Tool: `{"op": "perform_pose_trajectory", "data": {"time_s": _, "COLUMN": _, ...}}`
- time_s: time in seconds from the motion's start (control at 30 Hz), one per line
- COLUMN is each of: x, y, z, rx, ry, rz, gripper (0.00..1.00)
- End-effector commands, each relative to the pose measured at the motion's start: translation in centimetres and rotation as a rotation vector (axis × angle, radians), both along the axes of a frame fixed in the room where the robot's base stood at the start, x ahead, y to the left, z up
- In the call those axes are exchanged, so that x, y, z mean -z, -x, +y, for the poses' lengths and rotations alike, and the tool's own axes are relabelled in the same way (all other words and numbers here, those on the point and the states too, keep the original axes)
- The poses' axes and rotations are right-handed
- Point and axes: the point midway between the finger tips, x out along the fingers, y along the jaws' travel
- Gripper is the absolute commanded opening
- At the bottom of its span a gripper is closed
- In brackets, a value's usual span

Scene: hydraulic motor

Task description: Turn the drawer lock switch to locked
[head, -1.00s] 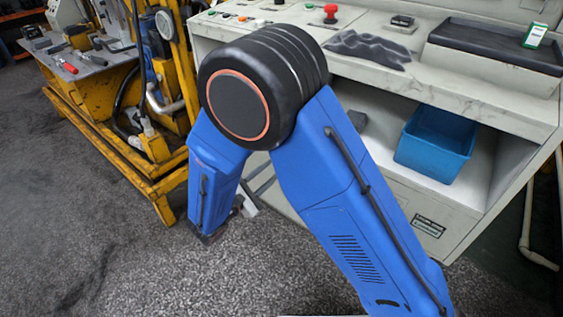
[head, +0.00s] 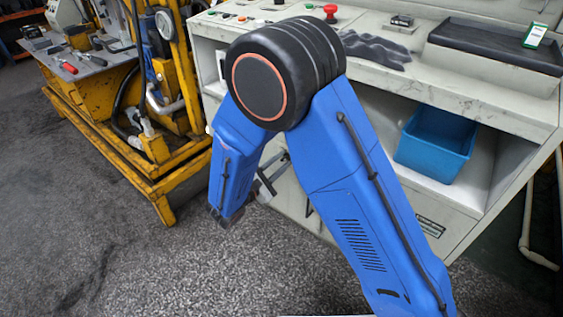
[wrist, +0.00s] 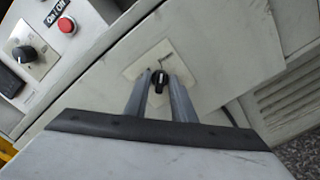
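The drawer lock switch is a small black knob (wrist: 159,79) on a pale label plate (wrist: 135,68) in the wrist view. The plate sits on a worn grey-white panel (wrist: 105,88). My gripper (wrist: 159,84) has its two grey fingers apart, one on each side of the knob. I cannot tell whether either finger touches it. The plate's marking is too small to read. In the head view my blue arm covers part of the cabinet front, and the switch is not visible there.
A red button (wrist: 67,24) under an On/Off label and another black rotary knob (wrist: 24,53) are at upper left in the wrist view. The head view shows a blue bin (head: 437,143) on the cabinet shelf and a yellow machine frame (head: 130,160) at left.

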Motion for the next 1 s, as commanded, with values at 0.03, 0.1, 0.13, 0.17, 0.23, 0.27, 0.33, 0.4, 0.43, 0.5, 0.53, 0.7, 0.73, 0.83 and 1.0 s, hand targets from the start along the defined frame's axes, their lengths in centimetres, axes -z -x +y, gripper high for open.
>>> {"op": "perform_pose_trajectory", "data": {"time_s": 0.03, "x": 0.04, "y": 0.03, "z": -0.02, "rx": 0.001, "ry": 0.0, "rz": 0.001, "gripper": 0.01}}
{"op": "perform_pose_trajectory", "data": {"time_s": 0.1, "x": 0.04, "y": 0.03, "z": -0.02, "rx": 0.001, "ry": 0.001, "rz": 0.002, "gripper": 0.01}}
{"op": "perform_pose_trajectory", "data": {"time_s": 0.13, "x": 0.04, "y": 0.03, "z": -0.02, "rx": 0.001, "ry": 0.002, "rz": 0.002, "gripper": 0.01}}
{"op": "perform_pose_trajectory", "data": {"time_s": 0.17, "x": 0.04, "y": 0.03, "z": -0.03, "rx": 0.001, "ry": 0.004, "rz": 0.004, "gripper": 0.01}}
{"op": "perform_pose_trajectory", "data": {"time_s": 0.23, "x": 0.04, "y": 0.04, "z": -0.02, "rx": 0.001, "ry": 0.01, "rz": 0.009, "gripper": 0.01}}
{"op": "perform_pose_trajectory", "data": {"time_s": 0.27, "x": 0.06, "y": 0.04, "z": -0.02, "rx": 0.001, "ry": 0.015, "rz": 0.013, "gripper": 0.01}}
{"op": "perform_pose_trajectory", "data": {"time_s": 0.33, "x": 0.06, "y": 0.04, "z": -0.02, "rx": 0.001, "ry": 0.03, "rz": 0.025, "gripper": 0.01}}
{"op": "perform_pose_trajectory", "data": {"time_s": 0.4, "x": 0.06, "y": 0.04, "z": -0.02, "rx": 0.001, "ry": 0.054, "rz": 0.043, "gripper": 0.01}}
{"op": "perform_pose_trajectory", "data": {"time_s": 0.43, "x": 0.05, "y": 0.04, "z": -0.02, "rx": 0.001, "ry": 0.065, "rz": 0.052, "gripper": 0.01}}
{"op": "perform_pose_trajectory", "data": {"time_s": 0.5, "x": 0.06, "y": 0.04, "z": 0.0, "rx": 0.001, "ry": 0.099, "rz": 0.078, "gripper": 0.01}}
{"op": "perform_pose_trajectory", "data": {"time_s": 0.53, "x": 0.05, "y": 0.04, "z": 0.0, "rx": 0.001, "ry": 0.115, "rz": 0.09, "gripper": 0.01}}
{"op": "perform_pose_trajectory", "data": {"time_s": 0.7, "x": 0.05, "y": 0.04, "z": 0.0, "rx": 0.001, "ry": 0.228, "rz": 0.179, "gripper": 0.01}}
{"op": "perform_pose_trajectory", "data": {"time_s": 0.73, "x": 0.06, "y": 0.03, "z": 0.01, "rx": 0.001, "ry": 0.25, "rz": 0.196, "gripper": 0.01}}
{"op": "perform_pose_trajectory", "data": {"time_s": 0.83, "x": 0.05, "y": 0.03, "z": 0.01, "rx": 0.001, "ry": 0.325, "rz": 0.254, "gripper": 0.01}}
{"op": "perform_pose_trajectory", "data": {"time_s": 1.0, "x": 0.06, "y": 0.02, "z": 0.02, "rx": 0.001, "ry": 0.454, "rz": 0.355, "gripper": 0.01}}
